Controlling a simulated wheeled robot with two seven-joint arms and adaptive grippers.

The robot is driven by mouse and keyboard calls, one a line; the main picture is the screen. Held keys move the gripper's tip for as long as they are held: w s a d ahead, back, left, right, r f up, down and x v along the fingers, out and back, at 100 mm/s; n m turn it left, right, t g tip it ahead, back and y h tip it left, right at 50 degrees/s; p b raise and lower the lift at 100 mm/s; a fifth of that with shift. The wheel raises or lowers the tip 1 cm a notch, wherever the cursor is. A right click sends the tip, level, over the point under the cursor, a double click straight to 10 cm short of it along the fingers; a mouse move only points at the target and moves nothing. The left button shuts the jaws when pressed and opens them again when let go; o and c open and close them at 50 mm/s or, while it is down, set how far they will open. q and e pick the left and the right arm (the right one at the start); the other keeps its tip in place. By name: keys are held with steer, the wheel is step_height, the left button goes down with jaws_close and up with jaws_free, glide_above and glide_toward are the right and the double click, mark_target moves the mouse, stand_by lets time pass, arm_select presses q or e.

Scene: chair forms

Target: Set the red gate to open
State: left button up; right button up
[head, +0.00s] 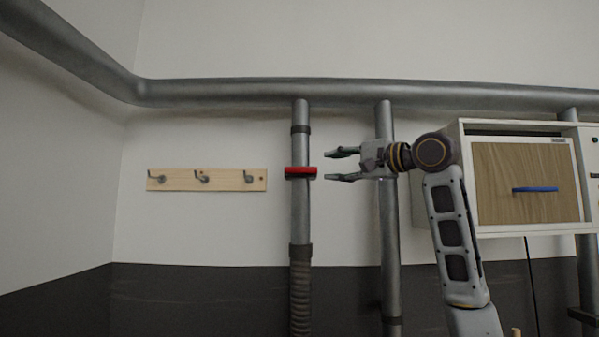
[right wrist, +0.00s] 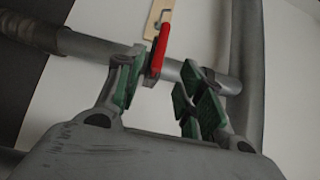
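The red gate (head: 300,172) is a short red bar lying level across a grey vertical pipe (head: 301,215) in the head view. It also shows in the right wrist view (right wrist: 160,48), near the tip of one finger. My right gripper (head: 338,166) is open, a little to the right of the red gate, with its fingers pointing left towards it. In the right wrist view the green-padded fingers (right wrist: 157,90) are spread, with part of the grey pipe behind them. Whether a finger touches the red gate I cannot tell. My left gripper is not in view.
A wooden rail with hooks (head: 207,180) is on the wall to the left. A second vertical pipe (head: 388,240) stands behind my right gripper. A white cabinet with a wooden front (head: 527,170) and blue handle is at the right. A thick pipe (head: 340,92) runs above.

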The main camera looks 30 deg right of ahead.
mark_target(307, 170)
steer(key=p+x, duration=0.4)
steer(key=x, duration=0.9)
steer(key=shift+w, duration=0.1)
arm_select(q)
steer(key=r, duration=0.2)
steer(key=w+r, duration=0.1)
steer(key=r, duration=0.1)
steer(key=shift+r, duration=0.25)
arm_select(e)
steer(key=shift+a, duration=0.1)
jaws_close()
